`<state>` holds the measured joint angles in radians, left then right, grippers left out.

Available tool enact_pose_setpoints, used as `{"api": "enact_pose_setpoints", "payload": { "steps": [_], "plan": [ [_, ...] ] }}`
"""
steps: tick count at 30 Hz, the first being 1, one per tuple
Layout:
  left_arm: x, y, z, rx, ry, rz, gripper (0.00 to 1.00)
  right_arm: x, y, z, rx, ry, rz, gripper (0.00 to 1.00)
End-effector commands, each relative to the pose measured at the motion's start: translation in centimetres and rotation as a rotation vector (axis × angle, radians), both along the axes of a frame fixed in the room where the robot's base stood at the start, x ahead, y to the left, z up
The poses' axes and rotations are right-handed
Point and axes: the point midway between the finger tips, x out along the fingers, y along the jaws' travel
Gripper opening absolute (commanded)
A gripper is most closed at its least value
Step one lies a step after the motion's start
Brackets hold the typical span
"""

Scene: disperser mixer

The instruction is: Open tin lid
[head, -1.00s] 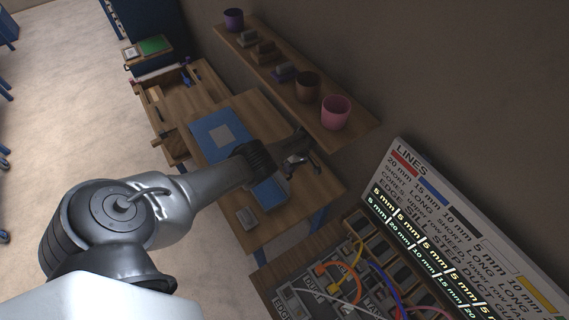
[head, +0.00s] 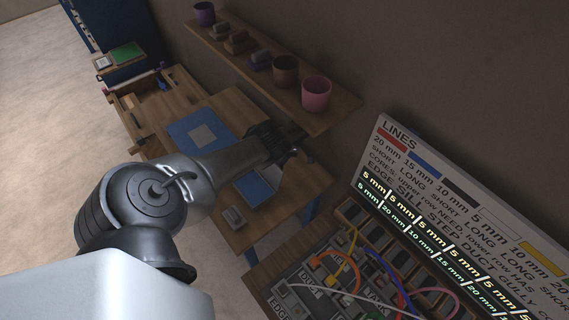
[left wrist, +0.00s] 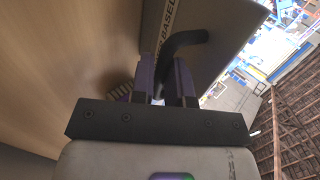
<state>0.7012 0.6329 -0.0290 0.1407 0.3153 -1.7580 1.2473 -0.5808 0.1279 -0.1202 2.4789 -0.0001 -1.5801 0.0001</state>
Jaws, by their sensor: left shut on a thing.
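My left gripper (head: 291,143) is over the far bench, close to the front edge of the wall shelf. In the left wrist view its two purple-padded fingers (left wrist: 165,84) are shut on a dark bent rod (left wrist: 183,41), which curves to the right beyond the fingertips. A grey plate (left wrist: 205,22) with partly hidden lettering is behind the rod. I cannot make out which thing is the tin or its lid; the arm covers part of the bench. My right gripper is not in view.
The wall shelf (head: 348,105) holds a pink cup (head: 316,93), a brown cup (head: 286,71), a purple cup (head: 204,13) and small blocks. A blue mat (head: 192,137) and a grey block (head: 233,217) lie on the bench. A cable panel (head: 345,280) and a lettered board (head: 455,205) stand right.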

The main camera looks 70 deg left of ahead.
Motion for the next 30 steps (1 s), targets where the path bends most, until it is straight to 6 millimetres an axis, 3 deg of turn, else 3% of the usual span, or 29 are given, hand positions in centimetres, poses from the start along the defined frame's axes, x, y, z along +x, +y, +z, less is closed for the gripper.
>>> {"api": "enact_pose_setpoints", "payload": {
  "steps": [1, 12, 13, 18, 30],
  "plan": [
    [0.32, -0.06, -0.82, 0.005, -0.023, -0.008, 0.0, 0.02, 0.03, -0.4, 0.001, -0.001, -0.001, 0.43],
    [0.47, -0.19, -0.8, 0.002, -0.026, -0.007, 0.0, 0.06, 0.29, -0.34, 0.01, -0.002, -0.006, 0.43],
    [0.49, -0.19, -0.81, 0.003, -0.027, -0.007, 0.2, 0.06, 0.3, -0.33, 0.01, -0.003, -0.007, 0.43],
    [0.52, -0.17, -0.69, 0.003, -0.026, -0.006, 0.36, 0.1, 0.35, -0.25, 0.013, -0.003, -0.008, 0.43],
    [0.39, 0.01, -0.38, 0.006, -0.02, -0.004, 0.38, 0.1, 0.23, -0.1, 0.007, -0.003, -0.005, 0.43]
  ]
}}
